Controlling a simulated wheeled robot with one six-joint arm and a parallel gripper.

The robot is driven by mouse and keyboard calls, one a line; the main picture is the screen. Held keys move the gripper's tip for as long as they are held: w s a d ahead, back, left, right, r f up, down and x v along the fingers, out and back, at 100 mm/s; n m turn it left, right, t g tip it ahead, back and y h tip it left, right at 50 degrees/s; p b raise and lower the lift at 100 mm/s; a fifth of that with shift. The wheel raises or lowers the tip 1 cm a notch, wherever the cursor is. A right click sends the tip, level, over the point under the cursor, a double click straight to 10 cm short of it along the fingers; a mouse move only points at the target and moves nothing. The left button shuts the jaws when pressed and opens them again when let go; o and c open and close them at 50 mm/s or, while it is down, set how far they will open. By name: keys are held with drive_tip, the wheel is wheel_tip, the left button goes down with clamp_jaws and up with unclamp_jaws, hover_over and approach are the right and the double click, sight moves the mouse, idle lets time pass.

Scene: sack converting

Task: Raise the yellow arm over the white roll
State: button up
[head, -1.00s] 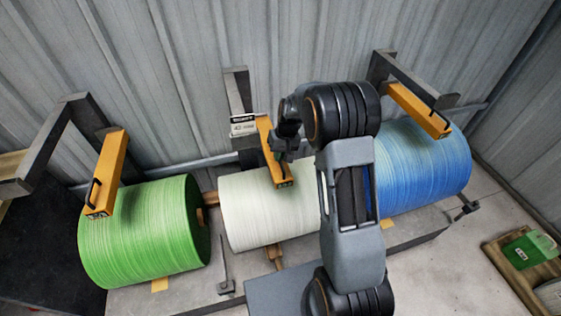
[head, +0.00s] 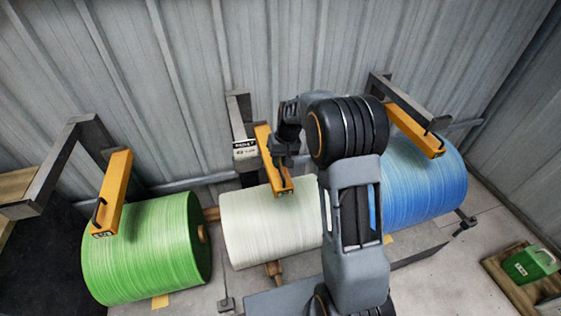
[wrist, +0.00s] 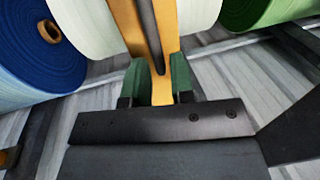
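The white roll (head: 270,226) lies in the middle of the row, and its upper part shows in the wrist view (wrist: 90,22). The yellow arm (head: 278,178) slopes down over it from a dark post; its end is near the roll's top, and any gap is hard to judge. In the head view my gripper (head: 281,152) is at the yellow arm's middle.
A green roll (head: 145,250) on the left and a blue roll (head: 425,185) on the right have their own yellow arms (head: 113,190) (head: 413,130) lowered over them. A sign (head: 245,149) hangs on the middle post. A green container (head: 528,264) lies at far right.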

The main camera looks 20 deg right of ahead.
drive_tip(key=shift+o, duration=1.2)
drive_tip(key=shift+f, duration=0.25)
drive_tip(key=shift+r, duration=0.1)
wheel_tip(320, 180, up, 13)
drive_tip(key=d, duration=0.2)
drive_tip(key=shift+d+r, duration=0.2)
drive_tip(key=shift+d, duration=0.15)
drive_tip(key=s+a+t+h, duration=0.1)
drive_tip(key=s, duration=1)
drive_tip(key=s+a+f+t+h, duration=0.1)
drive_tip(key=s+a+t, duration=0.1)
drive_tip(key=s, duration=1)
drive_tip(key=shift+a+f, duration=0.15)
drive_tip(key=shift+f, duration=0.1)
